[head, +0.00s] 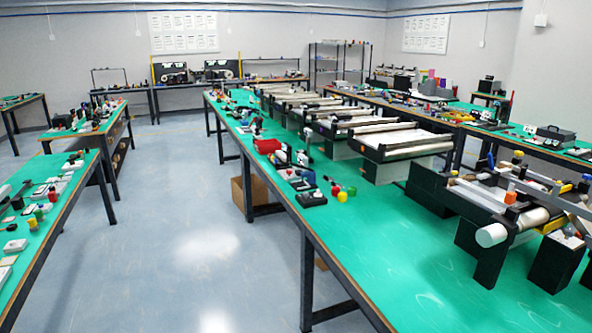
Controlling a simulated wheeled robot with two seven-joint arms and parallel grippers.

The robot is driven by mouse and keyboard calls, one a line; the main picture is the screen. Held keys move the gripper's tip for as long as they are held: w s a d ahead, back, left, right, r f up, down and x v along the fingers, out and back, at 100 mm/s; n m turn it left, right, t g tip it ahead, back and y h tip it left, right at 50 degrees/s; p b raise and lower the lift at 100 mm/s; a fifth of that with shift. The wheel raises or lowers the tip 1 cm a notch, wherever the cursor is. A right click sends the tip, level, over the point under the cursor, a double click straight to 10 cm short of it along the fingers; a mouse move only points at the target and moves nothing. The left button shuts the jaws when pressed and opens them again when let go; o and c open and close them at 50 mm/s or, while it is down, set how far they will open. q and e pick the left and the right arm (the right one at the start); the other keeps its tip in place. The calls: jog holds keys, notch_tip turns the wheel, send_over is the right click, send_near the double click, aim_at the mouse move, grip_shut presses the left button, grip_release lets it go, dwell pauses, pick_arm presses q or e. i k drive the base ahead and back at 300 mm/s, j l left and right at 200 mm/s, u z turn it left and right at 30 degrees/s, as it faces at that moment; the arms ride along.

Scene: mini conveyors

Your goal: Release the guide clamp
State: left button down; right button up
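The nearest mini conveyor (507,215) stands on black supports on the green bench at the right. It has a pale roller (491,235) sticking out at its near end. A small orange part (511,193) stands up on its side, and a grey bar (550,200) runs along its right side. I cannot tell which part is the guide clamp; it is too small or not distinct from here. Neither of my grippers is in view.
A row of similar conveyors (404,141) runs back along the green bench (372,232). Small tools, knobs and a red case (268,146) lie near its left edge. The bench front is clear. Open floor (190,220) lies between this bench and the left tables.

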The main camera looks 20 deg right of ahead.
aim_at(490, 157)
jog(key=i+z, duration=0.25)
jog(key=z, duration=0.15)
jog(key=i+z, duration=0.2)
jog(key=z, duration=0.2)
jog(key=i+j+z, duration=0.15)
jog(key=z, duration=0.25)
jog(key=i+j+z, duration=0.25)
jog(key=z, duration=0.15)
jog(key=i+j+z, duration=0.15)
jog(key=i+z, duration=0.15)
jog(key=z, duration=0.2)
jog(key=i+j+z, duration=0.25)
jog(key=z, duration=0.25)
jog(key=i+j+z, duration=0.15)
jog(key=j+z, duration=0.3)
